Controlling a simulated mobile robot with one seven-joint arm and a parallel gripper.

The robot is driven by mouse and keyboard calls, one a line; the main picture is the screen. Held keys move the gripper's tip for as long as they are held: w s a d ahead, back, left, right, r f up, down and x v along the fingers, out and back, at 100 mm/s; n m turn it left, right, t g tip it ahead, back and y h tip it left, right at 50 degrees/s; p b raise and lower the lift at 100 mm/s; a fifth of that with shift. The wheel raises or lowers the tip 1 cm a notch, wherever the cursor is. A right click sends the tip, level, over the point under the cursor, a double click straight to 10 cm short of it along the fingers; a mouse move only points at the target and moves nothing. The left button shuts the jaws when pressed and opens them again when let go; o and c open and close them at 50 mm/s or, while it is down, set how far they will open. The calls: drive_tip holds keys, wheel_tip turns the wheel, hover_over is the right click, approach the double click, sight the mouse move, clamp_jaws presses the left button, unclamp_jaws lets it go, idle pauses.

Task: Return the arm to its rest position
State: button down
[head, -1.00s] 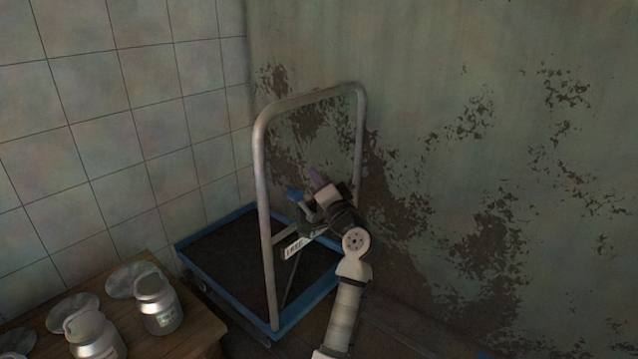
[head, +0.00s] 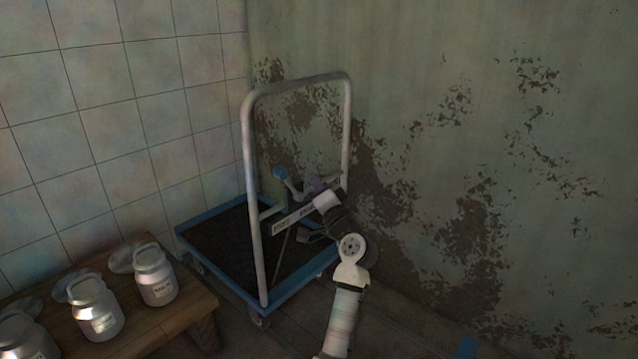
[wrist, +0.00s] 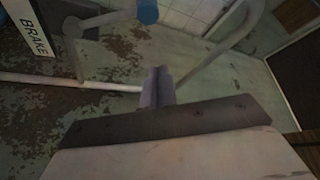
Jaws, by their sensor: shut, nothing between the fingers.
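My gripper (head: 313,184) shows in the head view in front of the cart's upright handle, at the end of my bent arm. Its purple-grey fingers also show in the wrist view (wrist: 158,86), pressed together with nothing between them. A blue-ended lever (head: 280,173) on the cart is just left of the fingers in the head view. Its blue end (wrist: 148,10) is beyond the fingertips at the top of the wrist view, apart from them.
The blue-rimmed cart (head: 290,294) with its grey tube handle (head: 250,160) stands in the corner near my arm. A label (wrist: 32,38) reading "BRAKE" is on it. A wooden table (head: 175,312) at left holds metal milk cans (head: 155,276). The right side is open.

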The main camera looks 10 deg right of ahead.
drive_tip(key=shift+s+f, duration=0.1)
drive_tip(key=shift+s, duration=0.15)
